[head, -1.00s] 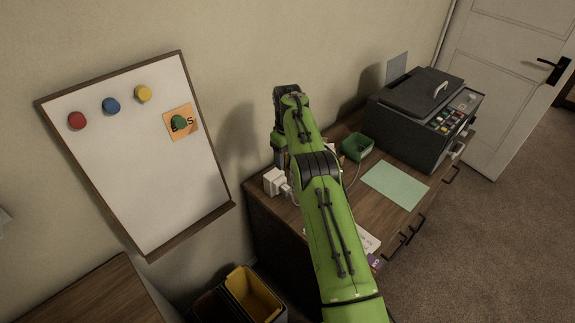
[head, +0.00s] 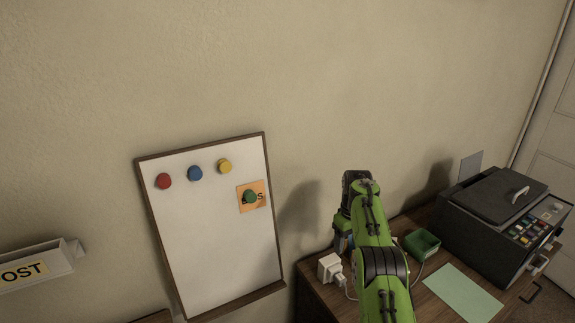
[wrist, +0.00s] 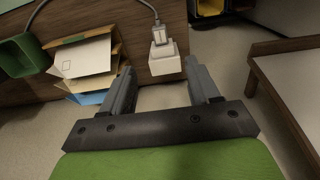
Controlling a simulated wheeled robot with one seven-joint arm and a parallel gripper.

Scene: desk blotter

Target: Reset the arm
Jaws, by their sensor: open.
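My arm is green and black. In the head view its gripper (head: 342,243) hangs over the left end of the wooden desk, beside a white power adapter (head: 329,266). In the wrist view my gripper (wrist: 160,84) is open, with two grey fingers apart and nothing between them. The adapter (wrist: 164,60) with its grey cable shows beyond the fingers, apart from them. Part of the desk is hidden behind my arm.
A green tray (head: 422,243), a pale green sheet (head: 462,292) and a dark printer (head: 497,215) are on the desk. A whiteboard (head: 215,240) with several round magnets and an orange note is at the wall. Envelopes (wrist: 85,60) show in the wrist view.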

